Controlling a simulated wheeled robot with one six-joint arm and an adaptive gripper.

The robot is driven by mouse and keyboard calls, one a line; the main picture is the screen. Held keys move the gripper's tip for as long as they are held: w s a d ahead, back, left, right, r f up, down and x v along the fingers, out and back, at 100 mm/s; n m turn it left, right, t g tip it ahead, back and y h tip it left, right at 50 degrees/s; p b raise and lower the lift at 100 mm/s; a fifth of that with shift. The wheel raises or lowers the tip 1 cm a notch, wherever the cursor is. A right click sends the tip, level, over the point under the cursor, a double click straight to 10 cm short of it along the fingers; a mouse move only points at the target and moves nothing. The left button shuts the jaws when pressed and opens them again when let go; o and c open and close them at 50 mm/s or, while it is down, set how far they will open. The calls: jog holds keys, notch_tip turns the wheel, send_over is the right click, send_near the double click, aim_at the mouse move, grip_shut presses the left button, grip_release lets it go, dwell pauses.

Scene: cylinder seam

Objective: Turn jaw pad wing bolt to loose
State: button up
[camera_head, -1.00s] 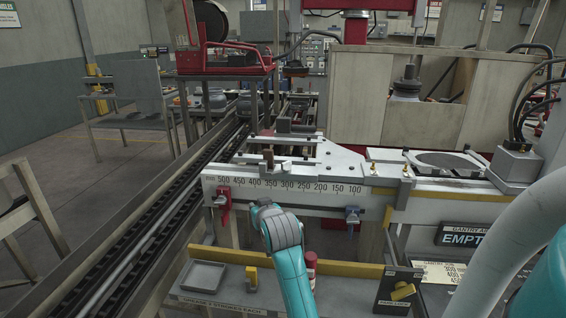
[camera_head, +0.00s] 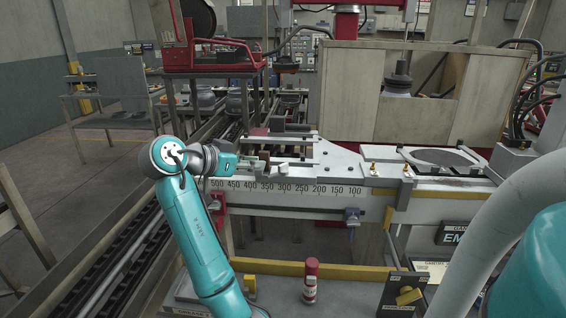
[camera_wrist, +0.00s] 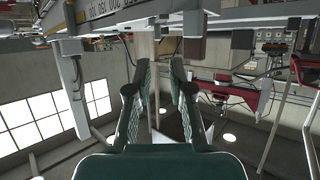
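My gripper (camera_head: 262,163) reaches in from the left, over the left end of the machine's white jaw assembly (camera_head: 340,163). In the wrist view my gripper (camera_wrist: 160,72) has its two dark green fingers apart, with a clear gap and nothing held. Small grey parts (camera_head: 284,168) lie just right of the fingertips in the head view. I cannot tell which part is the jaw pad wing bolt or how it is turned; it is too small or hidden by my gripper.
A scale rail (camera_head: 300,188) runs along the front, with a red handle (camera_head: 213,208) and a blue handle (camera_head: 352,218) below it. A red canister (camera_head: 311,283) stands on the lower shelf near a yellow bar (camera_head: 330,270). A conveyor (camera_head: 125,265) runs at left.

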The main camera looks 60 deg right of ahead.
aim_at(283, 164)
jog(key=x, duration=1.1)
jog(key=shift+s+r, duration=0.15)
jog(key=shift+s, duration=0.05)
grip_shut()
